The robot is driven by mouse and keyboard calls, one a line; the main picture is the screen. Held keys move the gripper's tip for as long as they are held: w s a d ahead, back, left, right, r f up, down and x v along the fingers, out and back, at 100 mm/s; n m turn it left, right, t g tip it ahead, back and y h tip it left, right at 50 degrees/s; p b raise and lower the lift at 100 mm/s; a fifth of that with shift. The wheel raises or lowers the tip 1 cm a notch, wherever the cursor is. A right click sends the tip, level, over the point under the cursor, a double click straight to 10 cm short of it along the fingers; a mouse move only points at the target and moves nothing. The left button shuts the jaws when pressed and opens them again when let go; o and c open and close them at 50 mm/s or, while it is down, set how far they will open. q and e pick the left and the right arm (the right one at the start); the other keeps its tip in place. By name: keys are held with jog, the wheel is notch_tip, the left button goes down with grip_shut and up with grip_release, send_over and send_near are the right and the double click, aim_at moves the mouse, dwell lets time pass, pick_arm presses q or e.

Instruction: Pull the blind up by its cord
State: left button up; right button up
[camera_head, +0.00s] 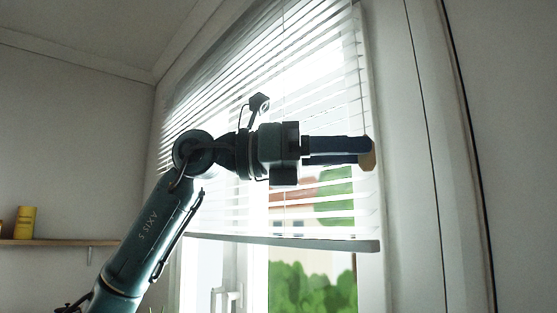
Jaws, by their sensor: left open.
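The white slatted blind (320,206) hangs over the upper part of the window. Its bottom rail (290,242) sits above the lower part of the glass, tilted slightly in the picture. My left gripper (368,150) reaches across in front of the blind and points right, its dark fingers close to the blind's right edge. It is open. A small tan piece (369,157) shows at the fingertips; I cannot tell whether it is the cord's pull or part of the fingers. No cord can be made out clearly. My right gripper is not in view.
The window frame (374,283) and its white handle (226,298) show below the blind. A shelf (60,243) with a yellow container (25,222) is on the left wall. The wall right of the window is bare.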

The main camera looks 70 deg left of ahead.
pick_arm(q)
jog(key=b+v, duration=0.2)
jog(key=v, duration=0.8)
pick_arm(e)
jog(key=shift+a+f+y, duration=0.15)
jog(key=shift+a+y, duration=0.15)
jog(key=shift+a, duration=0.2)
pick_arm(q)
jog(key=shift+s+a, duration=0.1)
jog(key=shift+s, duration=0.05)
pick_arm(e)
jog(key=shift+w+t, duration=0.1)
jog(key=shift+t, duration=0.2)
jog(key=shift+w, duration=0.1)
